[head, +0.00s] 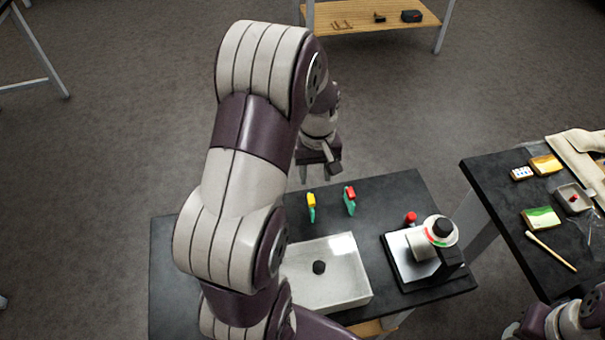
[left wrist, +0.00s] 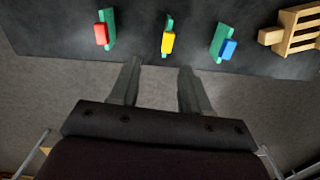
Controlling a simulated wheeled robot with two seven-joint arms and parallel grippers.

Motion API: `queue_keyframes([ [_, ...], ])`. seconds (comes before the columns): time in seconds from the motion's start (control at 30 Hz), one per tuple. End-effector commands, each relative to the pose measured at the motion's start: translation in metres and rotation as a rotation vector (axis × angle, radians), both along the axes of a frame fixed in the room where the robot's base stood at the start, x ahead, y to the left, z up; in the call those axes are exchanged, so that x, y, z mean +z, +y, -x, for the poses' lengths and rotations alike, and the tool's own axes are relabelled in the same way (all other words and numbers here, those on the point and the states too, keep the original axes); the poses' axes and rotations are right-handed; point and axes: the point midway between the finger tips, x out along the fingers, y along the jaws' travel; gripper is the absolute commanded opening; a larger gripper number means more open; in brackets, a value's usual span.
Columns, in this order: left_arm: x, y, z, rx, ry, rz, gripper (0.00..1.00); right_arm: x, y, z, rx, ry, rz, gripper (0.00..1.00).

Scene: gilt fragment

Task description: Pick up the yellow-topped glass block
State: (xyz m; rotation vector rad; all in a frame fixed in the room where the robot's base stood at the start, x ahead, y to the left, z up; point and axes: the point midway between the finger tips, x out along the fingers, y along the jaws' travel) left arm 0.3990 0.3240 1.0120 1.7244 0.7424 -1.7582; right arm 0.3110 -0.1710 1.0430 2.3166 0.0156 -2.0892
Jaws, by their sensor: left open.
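The yellow-topped glass block (head: 311,200) stands on the dark table, with a green glass lower part. In the left wrist view the yellow-topped block (left wrist: 168,42) is the middle one of three, just beyond the fingertips and roughly in line with the gap between them. My left gripper (head: 319,173) is at the table's far edge, pointing down. In the left wrist view the left gripper (left wrist: 160,68) has its fingers apart with nothing between them. My right gripper is out of view; only part of that arm shows at the lower right.
A red-topped block (left wrist: 101,33) and a blue-topped block (left wrist: 229,48) flank the yellow one. A wooden rack (left wrist: 298,30) lies beyond the blue. A white tray (head: 345,291) and an instrument (head: 432,243) share the table (head: 390,190). Another dark table (head: 487,184) stands at right.

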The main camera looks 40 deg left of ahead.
Motion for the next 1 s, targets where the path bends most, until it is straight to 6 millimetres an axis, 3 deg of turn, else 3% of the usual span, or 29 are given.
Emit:
queue_keyframes([
  [0.07, -0.007, 0.004, -0.001, 0.024, 0.006, 0.001, 0.47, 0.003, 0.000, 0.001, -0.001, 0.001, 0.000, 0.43],
  [0.3, -0.060, 0.005, 0.000, 0.027, 0.007, 0.002, 0.47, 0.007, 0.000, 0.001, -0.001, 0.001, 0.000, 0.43],
  [0.47, -0.078, 0.005, 0.002, 0.026, 0.006, 0.001, 0.47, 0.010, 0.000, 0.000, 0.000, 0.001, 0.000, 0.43],
  [0.7, -0.120, 0.007, 0.006, 0.025, 0.005, 0.002, 0.47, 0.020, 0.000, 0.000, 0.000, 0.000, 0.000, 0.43],
  [0.97, -0.127, 0.008, 0.005, 0.024, 0.000, 0.000, 0.47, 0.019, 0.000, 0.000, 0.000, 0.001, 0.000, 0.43],
  [1.0, -0.127, 0.008, 0.005, 0.024, 0.000, 0.000, 0.37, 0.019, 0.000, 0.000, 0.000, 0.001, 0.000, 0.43],
])
